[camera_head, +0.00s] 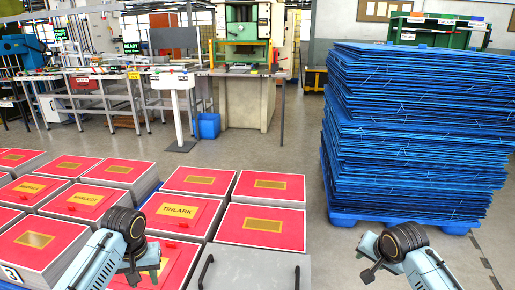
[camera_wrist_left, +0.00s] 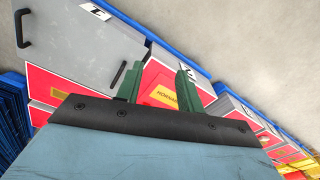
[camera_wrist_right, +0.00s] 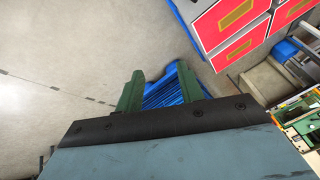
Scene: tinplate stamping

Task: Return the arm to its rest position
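My left arm comes in at the bottom left of the head view, and its gripper (camera_head: 135,270) is over the red-topped stacks. In the left wrist view my left gripper (camera_wrist_left: 158,82) has its two green fingers apart, with nothing between them but a red stack with a yellow label behind. My right arm comes in at the bottom right, and its gripper (camera_head: 370,268) is over the floor in front of the blue sheet pile. In the right wrist view my right gripper (camera_wrist_right: 162,88) has its green fingers apart and empty, with blue material far behind.
Red-topped stacks (camera_head: 270,188) with yellow labels fill the lower left. A grey plate with black handles (camera_head: 255,270) lies at the bottom middle. A tall pile of blue sheets (camera_head: 415,140) stands on a blue pallet (camera_head: 400,222) at right. Benches and a green press (camera_head: 250,55) stand behind.

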